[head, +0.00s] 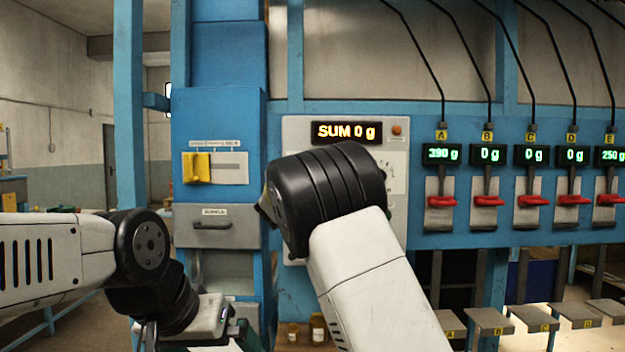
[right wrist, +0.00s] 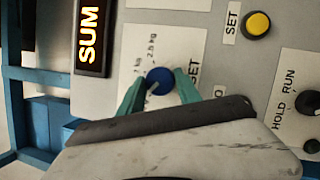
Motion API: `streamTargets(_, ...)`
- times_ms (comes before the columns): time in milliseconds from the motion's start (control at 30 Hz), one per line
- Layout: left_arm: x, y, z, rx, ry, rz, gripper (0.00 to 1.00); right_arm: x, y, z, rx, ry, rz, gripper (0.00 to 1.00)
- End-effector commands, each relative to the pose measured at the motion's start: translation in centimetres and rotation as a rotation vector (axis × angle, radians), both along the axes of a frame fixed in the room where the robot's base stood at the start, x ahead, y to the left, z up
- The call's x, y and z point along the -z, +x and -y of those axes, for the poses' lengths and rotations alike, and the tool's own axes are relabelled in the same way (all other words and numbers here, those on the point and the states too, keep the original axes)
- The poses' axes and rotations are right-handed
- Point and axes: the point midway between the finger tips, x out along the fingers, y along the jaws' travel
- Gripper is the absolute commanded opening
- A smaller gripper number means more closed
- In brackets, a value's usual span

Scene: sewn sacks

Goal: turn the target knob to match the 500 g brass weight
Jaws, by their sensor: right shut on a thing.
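The blue target knob (right wrist: 158,80) sits on a pale panel in the right wrist view, with a printed scale beside it on which 2.5 kg can be read. The teal fingers of my right gripper (right wrist: 159,88) are shut on the knob from both sides. In the head view my right arm hides the knob.
The display (head: 346,132) reads SUM 0 g. A yellow button (right wrist: 257,24) marked SET and a black HOLD/RUN knob (right wrist: 312,105) are near my right gripper. Several red levers (head: 441,201) under green displays line the right. A yellow handle (head: 197,167) is on the left cabinet.

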Motion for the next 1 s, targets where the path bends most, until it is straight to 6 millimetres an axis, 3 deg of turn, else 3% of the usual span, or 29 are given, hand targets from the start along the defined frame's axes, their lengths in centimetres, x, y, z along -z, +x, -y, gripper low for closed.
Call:
streamTargets(300, 0.00, 0.00, 0.00, 0.000, 0.000, 0.000, 1.00, 0.13, 0.00, -0.04, -0.001, -0.111, -0.002, 0.00)
streamTargets(833, 0.00, 0.00, 0.00, 0.000, 0.000, 0.000, 1.00, 0.15, 0.00, -0.03, -0.001, -0.131, -0.002, 0.00)
streamTargets(867, 0.00, 0.00, 0.00, 0.000, 0.000, 0.000, 1.00, 0.15, 0.00, -0.02, -0.001, -0.131, -0.002, 0.46)
streamTargets(933, 0.00, 0.00, 0.00, 0.000, 0.000, 0.000, 1.00, 0.14, -0.01, -0.01, -0.001, -0.130, -0.001, 0.60)
streamTargets(1000, 0.00, 0.00, 0.00, 0.000, 0.000, 0.000, 1.00, 0.13, 0.00, 0.00, -0.001, -0.130, -0.001, 0.62)
